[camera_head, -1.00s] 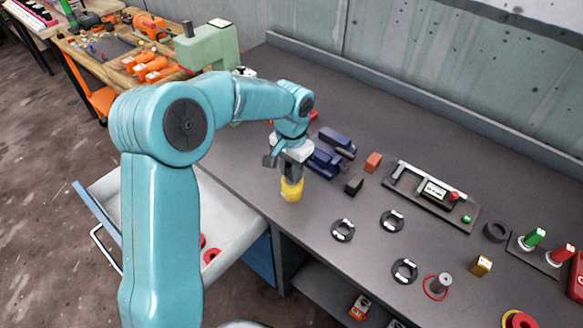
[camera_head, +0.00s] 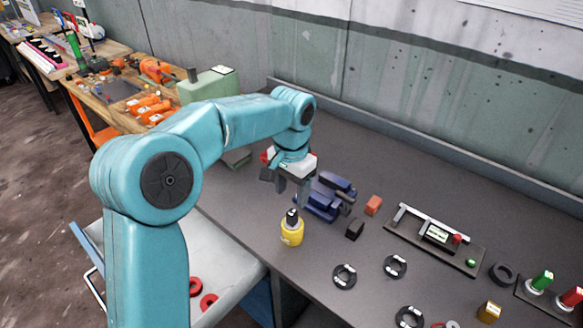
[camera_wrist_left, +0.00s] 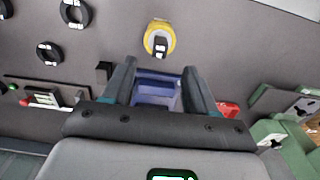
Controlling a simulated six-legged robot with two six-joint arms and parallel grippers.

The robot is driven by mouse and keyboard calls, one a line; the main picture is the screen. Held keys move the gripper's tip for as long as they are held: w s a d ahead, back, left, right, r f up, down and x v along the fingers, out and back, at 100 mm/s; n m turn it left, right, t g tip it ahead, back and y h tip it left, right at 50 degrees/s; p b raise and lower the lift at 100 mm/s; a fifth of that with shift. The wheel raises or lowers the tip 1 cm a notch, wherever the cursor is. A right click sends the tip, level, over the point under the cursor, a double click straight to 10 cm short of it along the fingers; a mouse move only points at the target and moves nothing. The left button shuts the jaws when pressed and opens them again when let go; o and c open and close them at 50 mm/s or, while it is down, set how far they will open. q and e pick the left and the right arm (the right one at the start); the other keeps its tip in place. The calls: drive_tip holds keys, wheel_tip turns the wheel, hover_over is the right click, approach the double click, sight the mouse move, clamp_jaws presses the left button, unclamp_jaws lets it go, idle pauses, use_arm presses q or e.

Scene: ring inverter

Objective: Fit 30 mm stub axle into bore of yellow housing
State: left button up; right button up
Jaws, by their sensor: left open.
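The yellow housing (camera_head: 292,236) stands upright on the dark bench near its front edge. A dark stub axle (camera_head: 292,217) with a pale mark sticks up out of its top; how deep it sits in the bore is hidden. My left gripper (camera_head: 292,196) is open and empty, above and apart from the axle, fingers pointing down. In the left wrist view the housing (camera_wrist_left: 161,27) and the axle (camera_wrist_left: 160,46) show beyond the spread fingers (camera_wrist_left: 160,72). My right gripper is not in view.
A blue vise (camera_head: 325,196) stands close behind and right of the housing. A black block (camera_head: 355,229), an orange-red block (camera_head: 373,205) and several black rings (camera_head: 344,276) lie to the right. An open drawer (camera_head: 225,262) holds red rings.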

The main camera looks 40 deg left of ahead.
use_arm(q)
wheel_tip(320, 180, up, 8)
drive_tip(key=shift+f, duration=0.25)
idle(0.5)
